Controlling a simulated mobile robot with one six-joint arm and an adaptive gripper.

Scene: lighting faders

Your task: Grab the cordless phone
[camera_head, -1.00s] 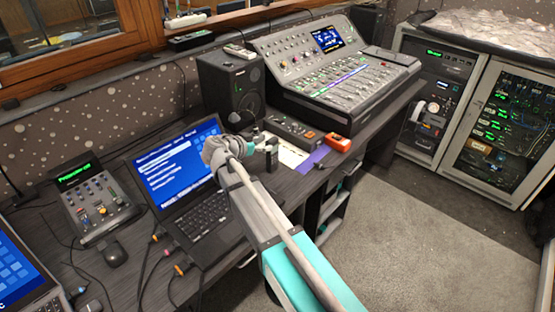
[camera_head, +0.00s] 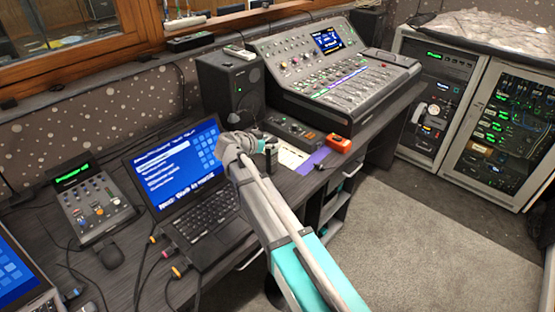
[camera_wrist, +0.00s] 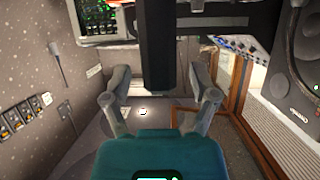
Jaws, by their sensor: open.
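A dark, upright, narrow object (camera_head: 271,157) stands near the desk's front edge, just beyond the end of my arm. It looks like the cordless phone, but its details are too small to be sure. In the wrist view a dark upright block (camera_wrist: 157,45), apparently the same object, shows between and beyond the fingertips. My gripper (camera_head: 260,143) is small and partly hidden by my wrist in the head view. In the wrist view my gripper (camera_wrist: 158,72) has its two fingers spread, with gaps on both sides of the block.
An open laptop (camera_head: 205,215) lies left of my arm. A speaker (camera_head: 230,88) and mixing console (camera_head: 345,75) stand behind. A small control box (camera_head: 290,130) and orange device (camera_head: 339,143) are close on the right. The floor (camera_head: 420,240) is clear at right.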

